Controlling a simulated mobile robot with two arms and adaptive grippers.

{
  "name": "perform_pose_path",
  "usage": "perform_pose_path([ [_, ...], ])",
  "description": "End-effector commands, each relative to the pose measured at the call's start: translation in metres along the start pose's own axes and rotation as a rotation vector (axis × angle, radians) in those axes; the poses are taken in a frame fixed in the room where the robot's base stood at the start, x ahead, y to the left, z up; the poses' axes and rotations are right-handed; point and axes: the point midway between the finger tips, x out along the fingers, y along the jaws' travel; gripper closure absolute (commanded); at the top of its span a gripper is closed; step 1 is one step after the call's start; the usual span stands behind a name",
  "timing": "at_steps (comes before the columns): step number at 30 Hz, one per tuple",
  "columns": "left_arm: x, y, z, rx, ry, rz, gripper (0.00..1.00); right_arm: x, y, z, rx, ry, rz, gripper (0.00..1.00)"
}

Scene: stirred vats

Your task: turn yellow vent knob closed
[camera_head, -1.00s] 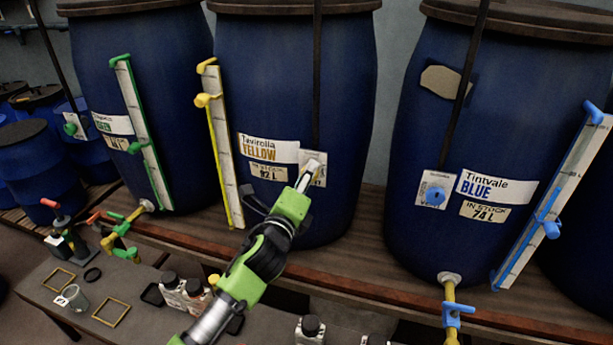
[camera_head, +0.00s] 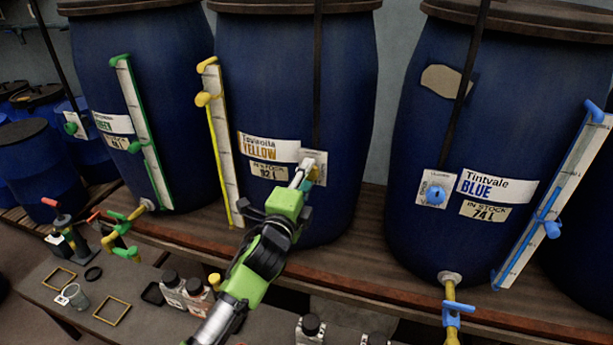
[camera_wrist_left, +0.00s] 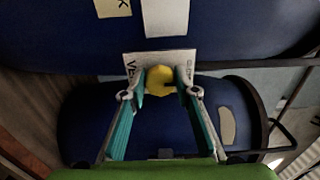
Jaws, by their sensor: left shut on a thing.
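The yellow vent knob (camera_wrist_left: 160,80) sits on a white label plate (camera_wrist_left: 158,60) on the front of the blue vat marked Tavirolla YELLOW. My left gripper (camera_wrist_left: 160,88) has one finger on each side of the knob and is shut on it. My right gripper is not in view.
The Tintvale BLUE vat (camera_head: 410,130) with a blue vent knob (camera_head: 435,195) stands at the right, and the green-labelled vat (camera_head: 95,60) at the left. A yellow-edged level gauge (camera_head: 222,150) stands left of my arm. Bottles (camera_head: 172,290) stand on the low table.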

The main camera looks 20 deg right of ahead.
Motion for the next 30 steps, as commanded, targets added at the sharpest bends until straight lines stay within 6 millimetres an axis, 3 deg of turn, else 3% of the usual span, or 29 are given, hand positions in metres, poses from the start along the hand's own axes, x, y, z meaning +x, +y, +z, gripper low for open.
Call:
perform_pose_path([
  [8, 0.0, 0.002, 0.0, -0.004, -0.001, 0.004, 0.93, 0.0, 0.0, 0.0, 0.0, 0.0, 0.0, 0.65],
  [9, 0.0, 0.002, 0.0, -0.004, -0.001, 0.004, 0.64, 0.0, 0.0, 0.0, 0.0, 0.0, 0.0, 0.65],
  [10, 0.0, 0.002, 0.0, -0.004, -0.001, 0.004, 0.56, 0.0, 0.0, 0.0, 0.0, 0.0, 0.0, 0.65],
  [11, 0.0, 0.002, 0.0, -0.003, 0.0, 0.004, 0.55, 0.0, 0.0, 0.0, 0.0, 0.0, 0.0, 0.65],
  [23, -0.003, 0.001, 0.001, 0.0, 0.0, 0.001, 0.55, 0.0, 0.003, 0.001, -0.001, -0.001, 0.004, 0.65],
  [30, -0.03, 0.001, 0.001, 0.0, 0.0, 0.001, 0.55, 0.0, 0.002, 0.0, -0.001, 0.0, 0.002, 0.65],
])
